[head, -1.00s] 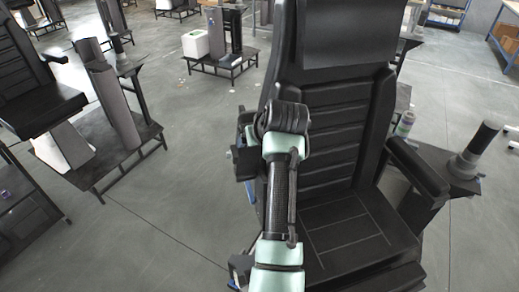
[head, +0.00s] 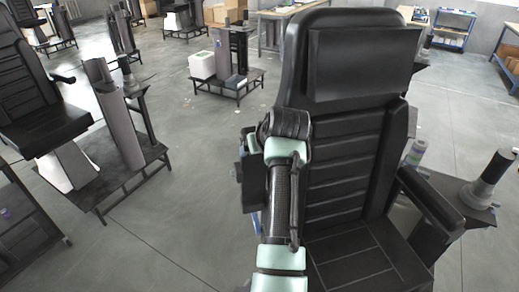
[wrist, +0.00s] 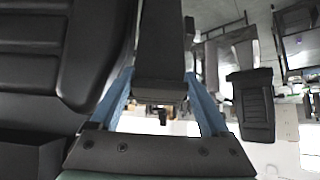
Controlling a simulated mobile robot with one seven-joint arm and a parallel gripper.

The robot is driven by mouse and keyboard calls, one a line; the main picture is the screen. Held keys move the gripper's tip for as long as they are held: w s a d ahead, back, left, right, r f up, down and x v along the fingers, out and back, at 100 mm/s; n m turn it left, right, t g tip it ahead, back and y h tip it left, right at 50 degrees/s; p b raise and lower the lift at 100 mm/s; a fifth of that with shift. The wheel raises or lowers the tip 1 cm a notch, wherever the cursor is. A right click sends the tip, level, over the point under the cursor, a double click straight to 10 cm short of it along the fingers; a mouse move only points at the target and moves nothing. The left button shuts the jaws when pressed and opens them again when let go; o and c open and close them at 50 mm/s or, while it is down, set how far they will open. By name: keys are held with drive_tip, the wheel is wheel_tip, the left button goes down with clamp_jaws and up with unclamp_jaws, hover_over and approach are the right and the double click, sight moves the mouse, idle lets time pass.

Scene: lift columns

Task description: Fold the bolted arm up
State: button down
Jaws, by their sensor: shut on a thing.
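The black chair (head: 345,160) stands upright in the head view, its tall back and seat to the right of my arm. In the wrist view a long black padded bar, which looks like the chair's near armrest (wrist: 162,40), runs between the blue fingers of my gripper (wrist: 160,82). The fingers are shut on it, one on each side. The chair's dark padding (wrist: 35,50) fills the left of that view. In the head view my arm hides the gripper and most of this armrest. The other armrest (head: 430,198) lies roughly level on the chair's right side.
Another chair (head: 35,110) and a grey column (head: 118,125) on a low frame are at the left. Open floor (head: 190,190) lies left of my arm.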

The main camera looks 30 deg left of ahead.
drive_tip(key=shift+a+r, duration=0.1)
drive_tip(key=shift+r, duration=0.1)
drive_tip(key=shift+c, duration=0.6)
unclamp_jaws()
drive_tip(key=shift+o, duration=0.6)
drive_tip(key=shift+f, duration=0.1)
drive_tip(key=b+v, duration=0.4)
drive_tip(key=v, duration=0.9)
drive_tip(key=shift+b, duration=0.3)
drive_tip(key=shift+s+f, duration=0.1)
